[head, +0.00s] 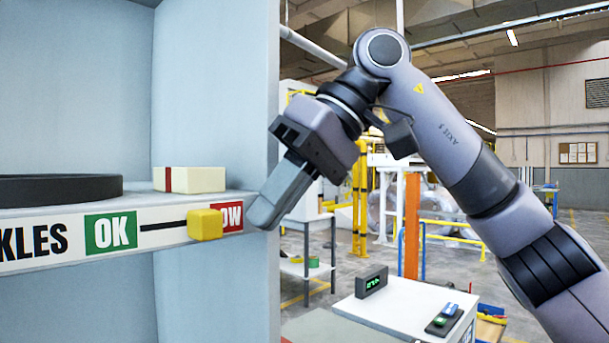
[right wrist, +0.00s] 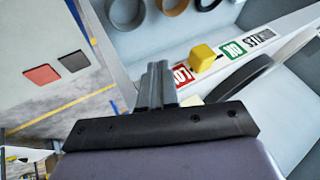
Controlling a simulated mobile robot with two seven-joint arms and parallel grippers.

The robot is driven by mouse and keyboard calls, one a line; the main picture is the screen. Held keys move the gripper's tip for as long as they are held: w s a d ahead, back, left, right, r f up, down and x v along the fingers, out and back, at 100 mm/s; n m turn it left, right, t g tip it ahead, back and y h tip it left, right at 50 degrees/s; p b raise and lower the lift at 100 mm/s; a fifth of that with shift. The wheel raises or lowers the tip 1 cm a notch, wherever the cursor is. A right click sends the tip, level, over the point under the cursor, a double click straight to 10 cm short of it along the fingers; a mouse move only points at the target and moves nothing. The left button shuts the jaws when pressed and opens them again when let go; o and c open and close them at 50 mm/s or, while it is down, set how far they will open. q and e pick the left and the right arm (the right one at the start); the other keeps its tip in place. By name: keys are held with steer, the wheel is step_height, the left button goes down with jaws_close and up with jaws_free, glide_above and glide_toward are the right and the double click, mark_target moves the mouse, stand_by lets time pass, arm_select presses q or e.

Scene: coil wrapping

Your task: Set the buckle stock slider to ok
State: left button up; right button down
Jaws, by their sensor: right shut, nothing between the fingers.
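The yellow slider knob (head: 205,225) sits on the black slot line of the shelf's front label strip. It is at the right end, partly over the red LOW mark (head: 231,217). The green OK mark (head: 111,232) is to its left, at the other end of the line. My right gripper (head: 262,213) is shut and empty, just right of the red mark by the shelf's right side panel, apart from the knob. In the right wrist view the shut fingers (right wrist: 157,72) point toward the strip, with the yellow knob (right wrist: 202,58) to their right. My left gripper is not in view.
A dark ring (head: 60,187) and a cream box with a red band (head: 190,179) lie on the shelf. The side panel (head: 215,90) stands right of the shelf. A white table (head: 400,310) with a small display (head: 371,281) is at the lower right.

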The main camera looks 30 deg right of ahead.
mark_target(200, 219)
steer(key=shift+s+a+r, duration=0.1)
steer(key=shift+s+a, duration=0.25)
steer(key=shift+a, duration=0.4)
steer(key=shift+s+a+r, duration=0.1)
steer(key=shift+s+a, duration=0.25)
steer(key=shift+a, duration=0.4)
steer(key=shift+a, duration=0.1)
steer(key=a, duration=0.1)
steer(key=s+a, duration=0.1)
steer(key=a+p, duration=0.1)
steer(key=a, duration=0.1)
steer(key=shift+s, duration=0.25)
steer(key=shift+d, duration=0.1)
